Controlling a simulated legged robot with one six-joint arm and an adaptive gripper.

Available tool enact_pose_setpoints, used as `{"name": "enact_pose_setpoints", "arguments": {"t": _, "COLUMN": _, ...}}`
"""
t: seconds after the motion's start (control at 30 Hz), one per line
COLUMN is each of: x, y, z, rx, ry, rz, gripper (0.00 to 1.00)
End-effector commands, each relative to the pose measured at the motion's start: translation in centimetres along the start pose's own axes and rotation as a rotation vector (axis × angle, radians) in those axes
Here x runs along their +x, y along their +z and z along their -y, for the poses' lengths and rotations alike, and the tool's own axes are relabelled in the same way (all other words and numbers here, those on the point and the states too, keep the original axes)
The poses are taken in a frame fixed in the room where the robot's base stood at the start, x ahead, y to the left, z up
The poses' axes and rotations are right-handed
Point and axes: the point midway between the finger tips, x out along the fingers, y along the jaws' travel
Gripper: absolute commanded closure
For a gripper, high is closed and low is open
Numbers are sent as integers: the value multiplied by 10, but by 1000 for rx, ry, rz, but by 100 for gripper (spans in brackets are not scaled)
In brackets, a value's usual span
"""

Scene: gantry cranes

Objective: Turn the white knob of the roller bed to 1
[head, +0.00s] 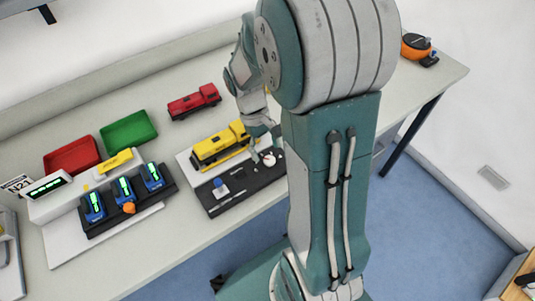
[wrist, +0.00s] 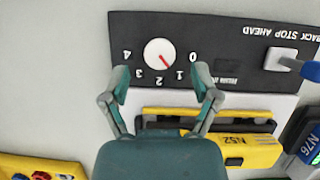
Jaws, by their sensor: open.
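The white knob (wrist: 159,52) sits on the dark panel of the roller bed (wrist: 225,22). Its red mark slants down and right in the wrist view, towards the printed 1. The numbers 0 to 4 curve around it. My gripper (wrist: 160,75) is open, its fingertips apart on either side below the knob in the picture, not closed on it. In the head view the knob (head: 269,159) shows just below my gripper (head: 264,143). I cannot tell the exact height gap.
A blue-handled lever (head: 220,187) stands on the same panel. A yellow truck (head: 220,145) lies behind the panel, and a red truck (head: 194,101) farther back. Red (head: 71,157) and green (head: 128,132) trays and a console with blue units (head: 124,190) are left.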

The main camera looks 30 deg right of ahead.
Motion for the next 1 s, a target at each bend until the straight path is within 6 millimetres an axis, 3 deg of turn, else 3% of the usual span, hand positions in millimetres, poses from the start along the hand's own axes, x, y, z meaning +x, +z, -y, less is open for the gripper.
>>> {"name": "enact_pose_setpoints", "arguments": {"t": 0.2, "x": -48, "y": -1, "z": 0, "rx": 0, "ry": 2, "rz": -4, "gripper": 21}}
{"name": "enact_pose_setpoints", "arguments": {"t": 0.43, "x": -86, "y": -1, "z": 0, "rx": -1, "ry": 0, "rz": -1, "gripper": 21}}
{"name": "enact_pose_setpoints", "arguments": {"t": 0.6, "x": -96, "y": -1, "z": 1, "rx": -1, "ry": -1, "rz": 2, "gripper": 21}}
{"name": "enact_pose_setpoints", "arguments": {"t": 1.0, "x": -96, "y": -1, "z": 1, "rx": -1, "ry": -1, "rz": 2, "gripper": 21}}
